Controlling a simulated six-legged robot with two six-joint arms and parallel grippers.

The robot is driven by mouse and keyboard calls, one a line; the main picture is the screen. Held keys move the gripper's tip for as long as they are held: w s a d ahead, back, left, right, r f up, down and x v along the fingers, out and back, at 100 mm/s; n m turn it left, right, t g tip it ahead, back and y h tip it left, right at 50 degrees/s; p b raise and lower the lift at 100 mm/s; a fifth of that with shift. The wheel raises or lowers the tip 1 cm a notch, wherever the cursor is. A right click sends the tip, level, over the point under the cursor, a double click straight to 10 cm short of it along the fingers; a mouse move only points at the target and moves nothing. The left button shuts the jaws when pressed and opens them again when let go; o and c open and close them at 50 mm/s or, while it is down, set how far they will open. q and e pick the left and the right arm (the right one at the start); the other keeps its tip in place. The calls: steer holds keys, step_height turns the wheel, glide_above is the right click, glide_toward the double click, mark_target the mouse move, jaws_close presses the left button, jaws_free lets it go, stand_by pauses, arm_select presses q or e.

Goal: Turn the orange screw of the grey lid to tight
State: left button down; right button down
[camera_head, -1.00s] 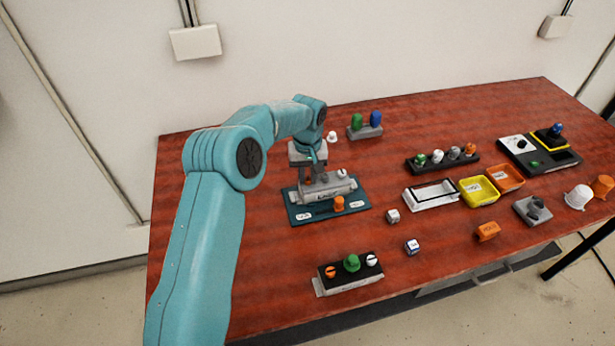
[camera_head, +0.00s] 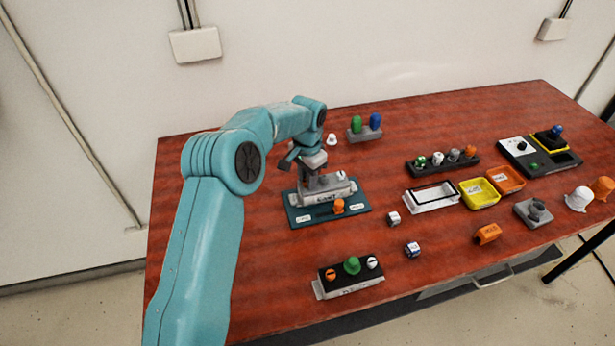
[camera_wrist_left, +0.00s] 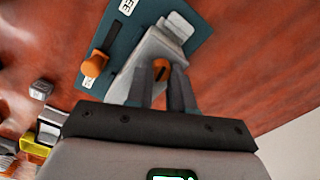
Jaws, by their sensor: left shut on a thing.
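The grey lid (camera_head: 326,194) lies on a teal base plate (camera_head: 297,221) at the table's left middle. My left gripper (camera_head: 309,187) reaches down onto the lid's left end from above. In the left wrist view, the two fingers of the gripper (camera_wrist_left: 162,76) are shut on the orange screw (camera_wrist_left: 160,68), whose slotted top shows between them. In the head view the fingers hide this screw. A white screw (camera_head: 341,175) shows at the lid's right end. An orange knob (camera_head: 338,206) stands on the plate in front of the lid. My right gripper is not in view.
A black-topped box (camera_head: 348,276) with an orange screw, green knob and white screw stands in front. A grey block (camera_head: 364,133) with green and blue knobs stands behind. A yellow tray (camera_head: 479,193) and an orange tray (camera_head: 506,180) lie right. The front left table is clear.

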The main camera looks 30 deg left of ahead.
arm_select(q)
steer(key=shift+a+m, duration=0.1)
steer(key=shift+m, duration=1)
steer(key=c, duration=1)
jaws_free()
steer(key=shift+s, duration=0.1)
steer(key=shift+r, duration=0.1)
step_height(320, 180, up, 16)
steer(key=shift+r+p, duration=0.1)
steer(key=shift+p, duration=0.2)
